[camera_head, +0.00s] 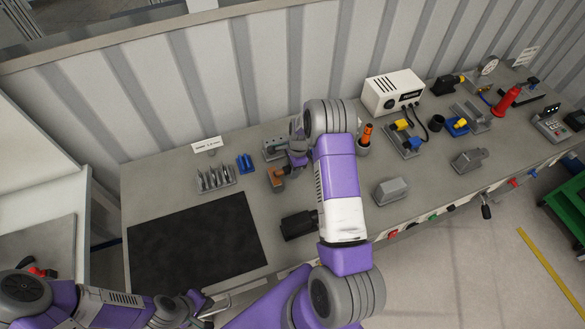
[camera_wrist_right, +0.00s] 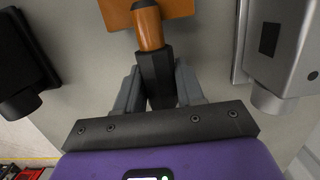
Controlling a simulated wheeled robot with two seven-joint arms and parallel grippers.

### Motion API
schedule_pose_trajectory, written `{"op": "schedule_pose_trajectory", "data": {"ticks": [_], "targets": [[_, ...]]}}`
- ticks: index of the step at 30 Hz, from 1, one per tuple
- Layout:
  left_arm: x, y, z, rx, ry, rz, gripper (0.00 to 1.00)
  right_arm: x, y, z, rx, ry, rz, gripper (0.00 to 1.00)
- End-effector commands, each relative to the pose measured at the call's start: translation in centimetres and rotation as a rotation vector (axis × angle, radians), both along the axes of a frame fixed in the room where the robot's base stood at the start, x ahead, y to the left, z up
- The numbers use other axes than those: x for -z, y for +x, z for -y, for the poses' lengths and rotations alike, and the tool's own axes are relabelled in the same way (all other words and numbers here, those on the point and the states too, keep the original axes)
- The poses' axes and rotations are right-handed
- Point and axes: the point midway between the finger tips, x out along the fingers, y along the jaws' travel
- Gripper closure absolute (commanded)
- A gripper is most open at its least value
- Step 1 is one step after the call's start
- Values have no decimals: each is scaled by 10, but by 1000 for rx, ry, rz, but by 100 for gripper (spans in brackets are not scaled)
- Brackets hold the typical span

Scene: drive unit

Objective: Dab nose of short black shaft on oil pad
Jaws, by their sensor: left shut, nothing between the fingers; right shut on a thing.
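My right gripper (camera_wrist_right: 157,88) is shut on a black faceted piece, the short black shaft (camera_wrist_right: 155,68). Beyond it, in line, is an orange cylinder (camera_wrist_right: 148,28) against a flat orange block (camera_wrist_right: 172,6); I cannot tell whether the cylinder is part of the shaft or of the block. In the head view the right gripper (camera_head: 297,156) is low over the bench, close behind the orange block (camera_head: 277,184). I cannot tell whether this block is the oil pad, or whether the shaft touches it. My left gripper (camera_head: 212,306) is shut and empty at the bottom, before the bench.
A black mat (camera_head: 190,245) covers the left bench. A rack of grey pins (camera_head: 215,179) and blue parts (camera_head: 245,163) stand left of the orange block. A white box (camera_head: 393,92), an orange-handled tool (camera_head: 366,135) and a grey block (camera_head: 390,191) stand right of my right arm.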

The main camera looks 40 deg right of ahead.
Motion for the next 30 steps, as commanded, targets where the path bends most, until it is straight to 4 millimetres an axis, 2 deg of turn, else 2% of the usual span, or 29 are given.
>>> {"op": "schedule_pose_trajectory", "data": {"ticks": [8, 24, 30], "targets": [[-1, 0, 0, 0, 0, 0, 100, -2, 0, 0, 0, 0, 0, 99], [-32, 0, 0, 0, 0, 0, 100, -50, 0, 0, 0, 0, 1, 99], [-32, 0, 0, 0, 0, 0, 100, -51, 0, 0, 0, 0, 0, 99]]}}
